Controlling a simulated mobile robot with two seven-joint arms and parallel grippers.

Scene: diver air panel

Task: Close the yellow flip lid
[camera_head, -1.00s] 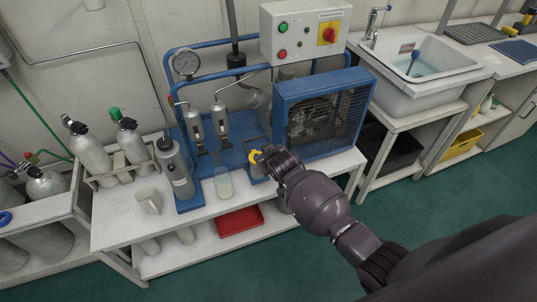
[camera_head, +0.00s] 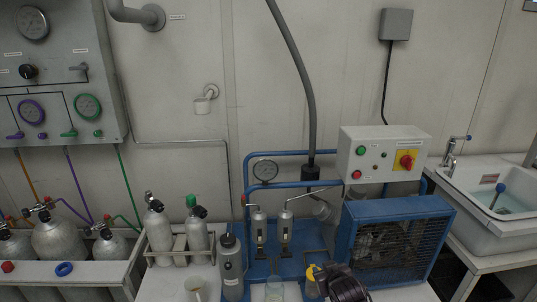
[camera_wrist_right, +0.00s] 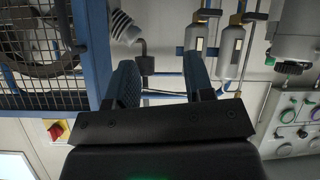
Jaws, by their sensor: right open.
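The yellow flip lid (camera_head: 311,271) shows at the bottom of the head view, on top of a small grey container (camera_head: 312,290) at the front of the blue compressor frame. Whether the lid stands up or lies flat is too small to tell. My right gripper (camera_head: 328,274) is right beside the lid, on its right; its fingertips are hard to make out there. In the right wrist view my right gripper (camera_wrist_right: 160,78) has its two fingers spread with nothing visible between them. The lid is not visible in that view. My left gripper is not in view.
A clear beaker (camera_head: 275,290) stands just left of the container. A grey cylinder (camera_head: 231,267) stands further left. The blue fan guard (camera_head: 398,240) is behind my right gripper. Two metal filters (camera_head: 284,228) rise behind the container. A sink (camera_head: 495,205) is at right.

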